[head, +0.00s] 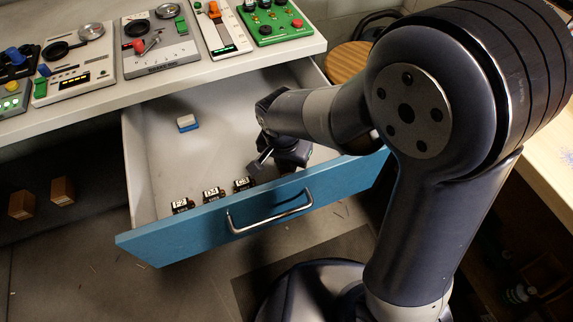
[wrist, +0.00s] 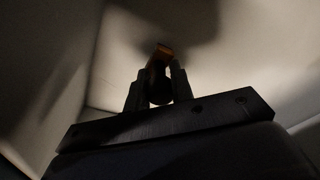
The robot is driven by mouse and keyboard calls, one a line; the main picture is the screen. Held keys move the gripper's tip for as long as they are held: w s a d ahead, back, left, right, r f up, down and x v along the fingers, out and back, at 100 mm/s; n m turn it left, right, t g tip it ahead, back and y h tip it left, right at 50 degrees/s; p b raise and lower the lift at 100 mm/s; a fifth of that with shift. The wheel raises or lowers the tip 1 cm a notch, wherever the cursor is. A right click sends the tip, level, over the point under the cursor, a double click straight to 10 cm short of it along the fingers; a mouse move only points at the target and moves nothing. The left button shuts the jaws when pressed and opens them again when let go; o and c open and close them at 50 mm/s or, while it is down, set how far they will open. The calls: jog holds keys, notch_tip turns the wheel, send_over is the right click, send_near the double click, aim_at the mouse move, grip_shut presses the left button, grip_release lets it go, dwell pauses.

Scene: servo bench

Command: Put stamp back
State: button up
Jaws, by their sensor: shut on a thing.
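The blue-fronted drawer (head: 185,226) is pulled open under the bench. Three small dark stamps with white markings, left (head: 181,205), middle (head: 213,194) and right (head: 243,184), stand in a row along the inside of its front. My gripper (head: 265,161) is inside the drawer, to the right of this row and close to the front wall. In the wrist view my gripper (wrist: 158,85) is shut on a small orange-brown piece, seemingly the stamp (wrist: 163,51). It is in shadow there, and my gripper mostly hides it in the head view. Whether it touches the drawer floor I cannot tell.
The drawer's middle floor is clear. The bench top (head: 190,77) above holds several control panels. A wooden stool (head: 347,62) stands behind, and two small boxes (head: 62,191) sit at the left.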

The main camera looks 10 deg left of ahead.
jog(key=shift+f, duration=0.65)
jog(key=shift+f, duration=0.2)
jog(key=o, duration=0.8)
jog(key=shift+r, duration=0.1)
jog(key=r+p, duration=0.1)
jog(key=r, duration=0.3)
jog(key=s+r, duration=0.1)
jog(key=r, duration=0.3)
jog(key=r+p, duration=0.1)
jog(key=r, duration=0.3)
jog(key=shift+s+a+r+p, duration=0.1)
jog(key=shift+s+a+p, duration=0.1)
jog(key=shift+s+p, duration=0.15)
